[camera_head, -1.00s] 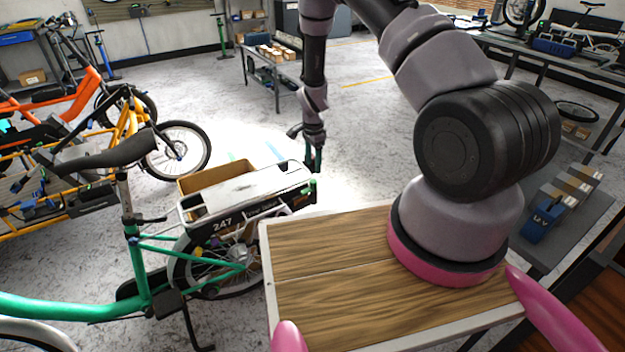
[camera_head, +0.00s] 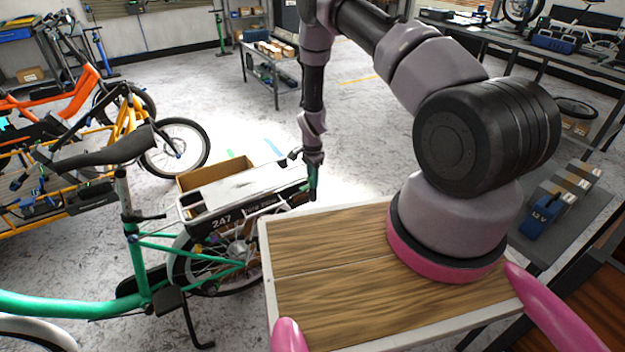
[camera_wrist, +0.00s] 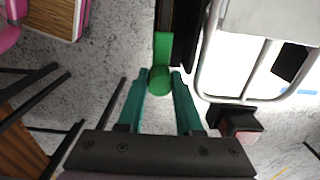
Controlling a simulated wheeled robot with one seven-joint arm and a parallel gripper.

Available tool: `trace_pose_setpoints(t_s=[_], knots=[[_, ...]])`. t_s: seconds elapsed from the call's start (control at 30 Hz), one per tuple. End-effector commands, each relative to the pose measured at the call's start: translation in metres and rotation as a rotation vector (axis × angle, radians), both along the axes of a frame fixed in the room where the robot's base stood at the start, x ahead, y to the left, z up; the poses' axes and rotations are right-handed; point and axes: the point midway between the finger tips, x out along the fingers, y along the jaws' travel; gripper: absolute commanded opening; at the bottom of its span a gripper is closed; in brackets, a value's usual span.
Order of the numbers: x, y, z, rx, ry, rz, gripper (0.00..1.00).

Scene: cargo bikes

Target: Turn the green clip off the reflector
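The green clip (camera_wrist: 162,48) is a narrow green bar with a rounded end, lying along a dark part beside the cargo bike's rear rack (camera_wrist: 207,85). My gripper (camera_wrist: 160,76) is open, with its two teal fingers on either side of the clip's rounded end. Whether they touch it cannot be told. A dark red block (camera_wrist: 240,126) in a black housing, possibly the reflector, sits right of the right finger below the rack tube. In the head view my gripper (camera_head: 313,182) points down at the rack's rear end; the clip cannot be made out separately there.
The green cargo bike (camera_head: 150,268) carries a white-topped rack marked 247 (camera_head: 250,187). A cardboard box (camera_head: 215,173) stands behind the rack. An orange bike (camera_head: 75,98) is at the left.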

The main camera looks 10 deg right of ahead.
Motion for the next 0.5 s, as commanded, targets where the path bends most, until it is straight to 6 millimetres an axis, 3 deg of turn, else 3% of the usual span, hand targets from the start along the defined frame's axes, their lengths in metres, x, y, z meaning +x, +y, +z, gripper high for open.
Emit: trace_pose_setpoints(t_s=[0.03, 0.07, 0.5], knots=[[0.0000, 0.0000, 0.0001, 0.000, 0.000, 0.000, 0.11], [0.0000, 0.0000, 0.0001, 0.000, 0.000, 0.000, 0.00], [0.0001, -0.0001, 0.0003, -0.001, 0.002, 0.068, 0.00]])
